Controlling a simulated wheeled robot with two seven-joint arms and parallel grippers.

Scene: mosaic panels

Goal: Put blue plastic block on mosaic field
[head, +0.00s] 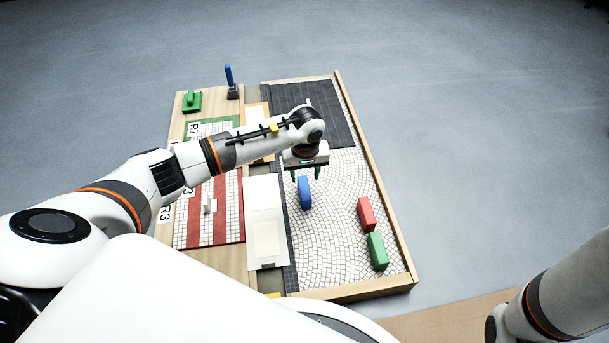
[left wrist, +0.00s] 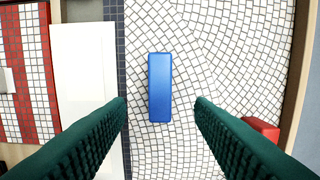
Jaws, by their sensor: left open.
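The blue plastic block (head: 304,193) stands on the white mosaic field (head: 325,255), near its dark left border. In the left wrist view the blue block (left wrist: 160,88) lies between the lines of the two green fingers, with clear space on both sides. My left gripper (head: 306,175) is open and empty, just above and behind the block in the head view; its fingers also show in the left wrist view (left wrist: 160,105). My right arm shows at the lower right of the head view, but its gripper is out of view.
A red block (head: 367,214) and a green block (head: 378,251) stand right of the blue one. A white tray (head: 265,228) lies to the left. Beyond it is a red-and-white striped panel (head: 228,215). A wooden rim (head: 372,165) edges the field.

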